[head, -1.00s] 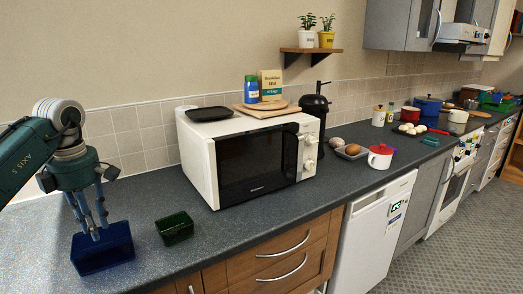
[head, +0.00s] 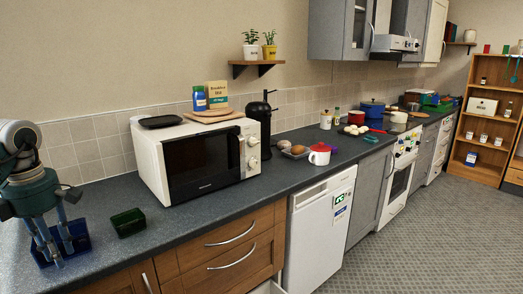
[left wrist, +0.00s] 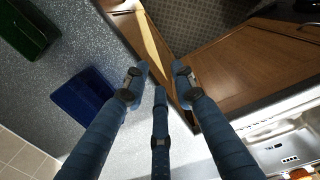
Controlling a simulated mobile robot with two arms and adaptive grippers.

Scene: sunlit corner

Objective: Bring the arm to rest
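My left gripper (head: 48,245) hangs fingers down at the left end of the counter in the head view. In the left wrist view its blue fingers (left wrist: 157,82) stand apart with nothing between them. The dark blue open box (head: 80,238) is partly hidden behind the fingers in the head view. In the left wrist view the blue box (left wrist: 84,103) lies left of the fingers, apart from them. A dark green open box (head: 128,223) stands to the right of the blue one, and shows at the wrist view's upper left (left wrist: 28,28). My right gripper is not in view.
A white microwave (head: 147,165) with a black tray (head: 160,121) on top stands right of the boxes. Wooden drawers (head: 235,248) are below the counter. A red and white mug (head: 319,156) and pots stand farther right. The tiled floor (head: 420,240) is clear.

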